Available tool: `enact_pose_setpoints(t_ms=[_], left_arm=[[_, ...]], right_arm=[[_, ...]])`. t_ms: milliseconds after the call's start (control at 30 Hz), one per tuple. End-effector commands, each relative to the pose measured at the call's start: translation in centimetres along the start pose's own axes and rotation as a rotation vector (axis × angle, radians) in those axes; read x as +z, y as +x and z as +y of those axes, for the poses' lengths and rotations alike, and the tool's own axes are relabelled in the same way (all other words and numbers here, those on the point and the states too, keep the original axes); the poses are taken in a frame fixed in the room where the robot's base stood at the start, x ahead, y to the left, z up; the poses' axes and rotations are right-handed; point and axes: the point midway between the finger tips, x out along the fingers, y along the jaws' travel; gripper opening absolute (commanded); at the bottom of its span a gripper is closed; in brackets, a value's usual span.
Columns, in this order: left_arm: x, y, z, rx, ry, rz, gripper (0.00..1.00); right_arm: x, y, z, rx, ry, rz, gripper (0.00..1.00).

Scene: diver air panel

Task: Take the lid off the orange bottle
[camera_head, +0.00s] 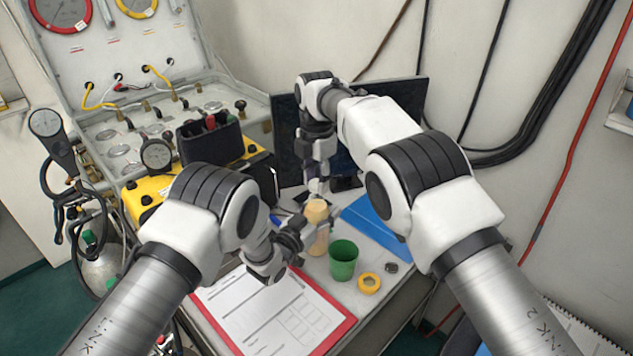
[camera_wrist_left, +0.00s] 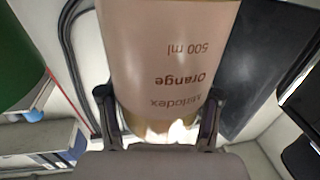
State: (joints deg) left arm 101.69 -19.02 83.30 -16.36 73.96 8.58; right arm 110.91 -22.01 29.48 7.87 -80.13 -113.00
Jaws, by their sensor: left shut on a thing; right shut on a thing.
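The orange bottle (camera_head: 319,243) stands upright on the table, pale peach with a tan-gold top. In the left wrist view the bottle (camera_wrist_left: 165,55) fills the middle, its printed "Orange" and "500 ml" upside down. My left gripper (camera_head: 301,236) is shut on the bottle from the left; its fingers (camera_wrist_left: 158,115) lie on both sides of it. The lid (camera_head: 316,209) is at the top of the bottle. My right gripper (camera_head: 317,190) points down from above and is shut on the lid. Its fingertips are small, and I cannot see a gap between lid and bottle.
A green cup (camera_head: 343,262) and a yellow ring (camera_head: 369,284) stand just right of the bottle, with a small dark cap (camera_head: 391,267) beyond. A red clipboard (camera_head: 337,339) lies in front, a blue folder (camera_head: 378,222) behind. The gauge panel (camera_head: 205,95) and yellow case (camera_head: 147,193) crowd the left.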

Motion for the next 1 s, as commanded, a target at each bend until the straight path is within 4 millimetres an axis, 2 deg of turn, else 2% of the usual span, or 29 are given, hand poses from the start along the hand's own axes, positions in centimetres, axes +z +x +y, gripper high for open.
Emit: enact_pose_setpoints(t_ms=[267,533,767,800,867,1000], left_arm=[[0.3,-0.1,0.1,0.001,-0.001,-0.006,0.0],[0.3,-0.1,0.1,0.001,-0.001,-0.006,0.0],[0.3,-0.1,0.1,0.001,-0.001,-0.006,0.0],[0.3,-0.1,0.1,0.001,-0.001,-0.006,0.71],[0.3,-0.1,0.1,0.001,-0.001,-0.005,0.92],[0.2,-0.1,0.1,0.001,-0.001,-0.003,0.93]], right_arm=[[0.0,-0.1,0.0,0.0,0.0,0.0,0.0],[0.0,-3.5,0.0,0.002,0.0,-0.001,0.0],[0.0,-4.0,0.0,-0.001,0.0,0.0,0.0],[0.0,-4.0,0.0,-0.001,0.0,0.0,0.0],[0.0,-4.0,0.0,-0.001,0.0,0.0,0.0],[0.0,-4.0,0.0,-0.001,0.0,0.0,0.0]])
